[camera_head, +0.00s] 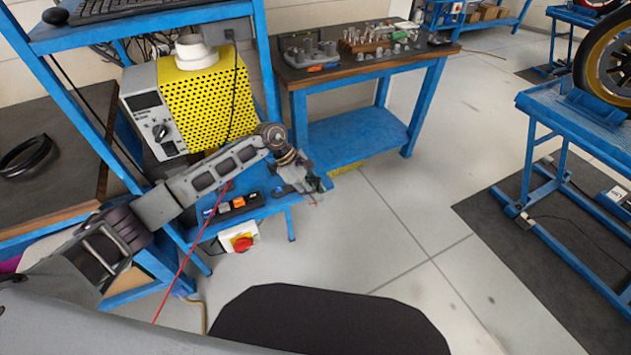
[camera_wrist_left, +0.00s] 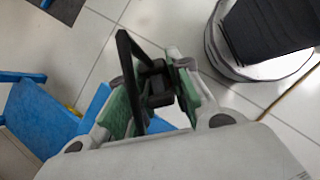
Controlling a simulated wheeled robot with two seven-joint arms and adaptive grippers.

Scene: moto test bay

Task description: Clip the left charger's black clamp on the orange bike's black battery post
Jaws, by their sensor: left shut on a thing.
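My left gripper (camera_head: 312,187) is held out over the floor, just right of the blue shelf rack. In the left wrist view, its green-padded fingers (camera_wrist_left: 152,95) are shut on a black clamp (camera_wrist_left: 156,84), whose long dark handle points up and left. The clamp is too small to make out clearly in the head view. A yellow perforated charger (camera_head: 212,98) with a grey front panel stands on the rack behind my left arm; I cannot tell whether it is the left one. The orange bike's battery post is not visible. My right gripper is not in view.
A blue workbench (camera_head: 350,60) with small tools stands behind the gripper. A blue lift (camera_head: 585,115) carries a gold-rimmed wheel (camera_head: 607,60) at right. A red cable (camera_head: 190,258) hangs below my left arm. The floor (camera_head: 400,215) between the bench and lift is clear.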

